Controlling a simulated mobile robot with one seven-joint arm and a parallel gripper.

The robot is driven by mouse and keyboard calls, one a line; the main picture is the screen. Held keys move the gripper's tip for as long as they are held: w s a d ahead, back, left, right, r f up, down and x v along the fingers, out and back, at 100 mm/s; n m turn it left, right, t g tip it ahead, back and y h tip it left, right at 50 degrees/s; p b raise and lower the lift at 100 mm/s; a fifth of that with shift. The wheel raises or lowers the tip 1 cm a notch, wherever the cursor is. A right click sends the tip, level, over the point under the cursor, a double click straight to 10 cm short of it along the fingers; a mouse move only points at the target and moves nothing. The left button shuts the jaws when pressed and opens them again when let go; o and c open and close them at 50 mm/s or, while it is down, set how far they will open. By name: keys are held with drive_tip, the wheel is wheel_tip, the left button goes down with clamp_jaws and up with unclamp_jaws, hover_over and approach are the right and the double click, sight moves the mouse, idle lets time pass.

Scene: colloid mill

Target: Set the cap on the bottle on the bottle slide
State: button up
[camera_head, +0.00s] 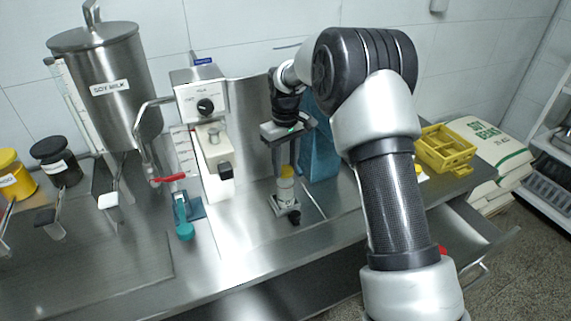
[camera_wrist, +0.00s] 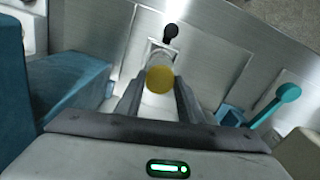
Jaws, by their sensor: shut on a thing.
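My gripper (camera_head: 286,168) points down over the bottle slide (camera_head: 288,212) and is shut on the yellow cap (camera_head: 286,171). In the wrist view the cap (camera_wrist: 160,79) sits between the two fingertips (camera_wrist: 159,90). The pale bottle (camera_head: 286,187) stands upright on the slide, directly under the cap. The cap looks level and lined up with the bottle's top. I cannot tell whether it is seated on the neck or just above it.
The mill's control box (camera_head: 203,103) and white spout stand left of my gripper. A blue block (camera_head: 322,150) stands close on the right. A yellow crate (camera_head: 445,150) is at the right end. The front counter is clear.

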drive_tip(key=shift+f, duration=0.15)
drive_tip(key=o, duration=1.6)
drive_tip(key=shift+o, duration=0.2)
drive_tip(key=shift+r+p, duration=2.25)
drive_tip(key=shift+r, duration=1.25)
